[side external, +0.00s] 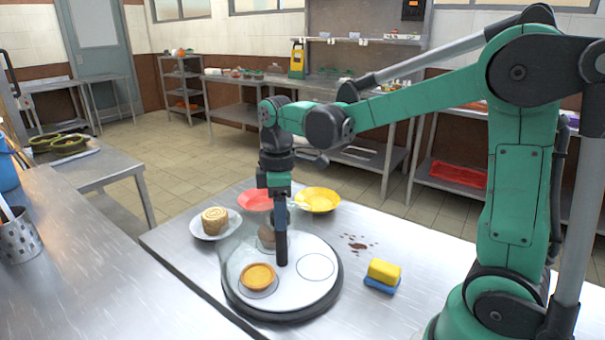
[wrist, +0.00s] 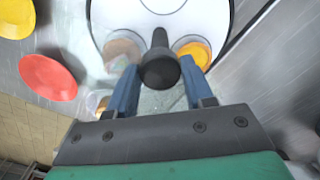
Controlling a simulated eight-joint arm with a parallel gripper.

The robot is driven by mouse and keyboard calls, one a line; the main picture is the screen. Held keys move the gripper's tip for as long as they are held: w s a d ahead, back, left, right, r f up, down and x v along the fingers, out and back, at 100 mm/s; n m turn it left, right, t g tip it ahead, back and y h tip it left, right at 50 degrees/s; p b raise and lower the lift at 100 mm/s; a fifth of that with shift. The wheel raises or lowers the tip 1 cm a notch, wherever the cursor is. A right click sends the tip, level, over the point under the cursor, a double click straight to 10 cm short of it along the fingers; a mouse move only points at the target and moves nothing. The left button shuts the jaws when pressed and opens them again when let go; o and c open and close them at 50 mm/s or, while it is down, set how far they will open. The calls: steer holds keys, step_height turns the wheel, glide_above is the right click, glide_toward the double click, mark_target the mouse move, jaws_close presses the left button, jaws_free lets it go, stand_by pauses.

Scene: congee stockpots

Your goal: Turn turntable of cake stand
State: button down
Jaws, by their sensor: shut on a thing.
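The cake stand's turntable (side external: 305,293) is a round white disc with a dark rim, standing on the steel table. It also shows in the wrist view (wrist: 115,14). An orange tart (side external: 258,276) sits on its front left; a brown item (side external: 266,237) sits at its back. A bare circle outline is at its right. A clear, glass-like cover shows faintly over the left part. My gripper (side external: 281,262) points down over the turntable. In the wrist view its blue fingers (wrist: 158,88) are shut on a dark knob (wrist: 158,70) with a tapering stem. The stem's foot is unclear.
A rolled cake on a white plate (side external: 229,231) stands left of the turntable. A red plate (side external: 256,201) and a yellow plate (side external: 320,200) lie behind it. A yellow and blue sponge (side external: 384,272) lies to the right, near a brown spill (side external: 358,244).

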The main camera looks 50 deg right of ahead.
steer(key=shift+n, duration=6.3)
steer(key=shift+c, duration=1.7)
jaws_free()
steer(key=shift+r, duration=0.1)
steer(key=shift+r, duration=2.75)
